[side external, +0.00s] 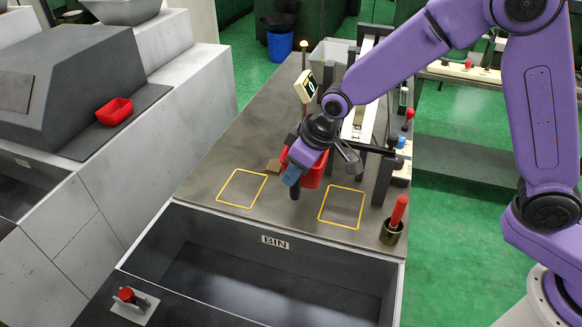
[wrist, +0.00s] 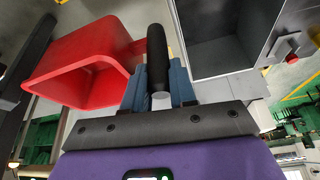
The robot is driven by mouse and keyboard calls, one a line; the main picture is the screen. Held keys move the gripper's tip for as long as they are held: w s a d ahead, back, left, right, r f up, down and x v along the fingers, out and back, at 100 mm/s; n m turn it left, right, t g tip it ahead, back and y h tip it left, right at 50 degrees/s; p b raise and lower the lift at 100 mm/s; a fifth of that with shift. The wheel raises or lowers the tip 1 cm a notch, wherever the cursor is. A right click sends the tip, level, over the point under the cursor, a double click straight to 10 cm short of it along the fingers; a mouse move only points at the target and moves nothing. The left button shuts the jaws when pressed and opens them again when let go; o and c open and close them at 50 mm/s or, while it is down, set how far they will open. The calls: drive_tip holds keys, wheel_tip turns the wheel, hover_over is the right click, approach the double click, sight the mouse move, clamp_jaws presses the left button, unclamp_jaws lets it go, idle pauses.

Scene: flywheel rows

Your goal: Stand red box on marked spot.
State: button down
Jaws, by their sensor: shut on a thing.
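My gripper (side external: 294,172) has its blue fingers shut on a black handle (wrist: 156,50), which also shows below the fingers in the side view (side external: 295,190). The red box (side external: 312,176) is right beside the fingers and appears joined to this handle, though the joint is hidden. In the wrist view the red box (wrist: 100,88) fills the left, with its open side showing. It looks tilted and held above the table; its underside is hidden. Two yellow-outlined spots lie empty on the table: a left one (side external: 242,188) and a right one (side external: 342,207).
A deep bin (side external: 275,241) runs along the table's front edge. A red-handled tool (side external: 398,212) stands in a cup at the right corner, near dark posts (side external: 383,180). A small brown block (side external: 273,166) shows beside my gripper. Another red container (side external: 115,111) sits on the left machine.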

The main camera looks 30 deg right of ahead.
sight(295, 197)
drive_tip(key=shift+f, duration=4)
drive_tip(key=shift+s+d, duration=3.55)
drive_tip(key=shift+f, duration=0.5)
drive_tip(key=c, duration=0.8)
unclamp_jaws()
